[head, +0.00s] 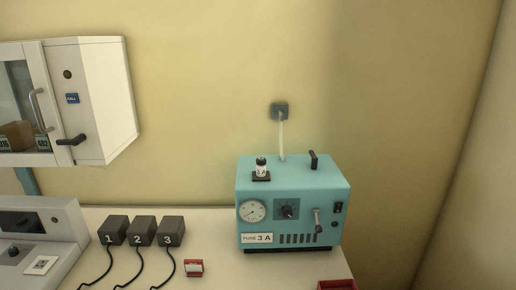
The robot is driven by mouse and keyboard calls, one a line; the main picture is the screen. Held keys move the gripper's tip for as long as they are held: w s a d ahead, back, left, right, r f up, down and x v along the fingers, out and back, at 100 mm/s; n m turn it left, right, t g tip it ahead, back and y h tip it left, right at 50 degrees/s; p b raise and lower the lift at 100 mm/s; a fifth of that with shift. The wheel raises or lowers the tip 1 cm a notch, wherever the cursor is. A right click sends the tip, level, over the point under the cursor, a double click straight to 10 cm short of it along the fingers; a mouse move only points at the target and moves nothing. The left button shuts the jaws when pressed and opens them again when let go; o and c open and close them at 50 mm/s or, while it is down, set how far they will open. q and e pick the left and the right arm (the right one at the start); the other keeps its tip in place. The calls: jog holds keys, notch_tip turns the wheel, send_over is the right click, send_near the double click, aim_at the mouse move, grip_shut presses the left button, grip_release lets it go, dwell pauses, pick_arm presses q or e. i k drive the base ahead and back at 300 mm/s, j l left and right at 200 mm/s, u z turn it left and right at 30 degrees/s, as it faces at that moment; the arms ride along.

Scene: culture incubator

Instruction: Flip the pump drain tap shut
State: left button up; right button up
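The teal pump unit (290,178) stands on the bench against the back wall. A small grey lever tap (318,221) sits on the right part of its front face, with its handle roughly upright. I take it to be the drain tap; its open or shut position is not clear at this size. The front also has a round gauge (252,211), a dark knob (287,209), a black switch (338,207) and a label reading "FUSE 3 A" (258,238). Neither of my grippers is in view.
A small vial (261,168) and a black handle (314,160) are on the pump top. A pale tube (281,140) runs to a wall fitting. Numbered black boxes (142,232) with cables and a red item (194,268) lie left. A white cabinet (105,95) hangs upper left.

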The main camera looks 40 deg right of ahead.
aim_at(314, 159)
jog(key=z, duration=1.7)
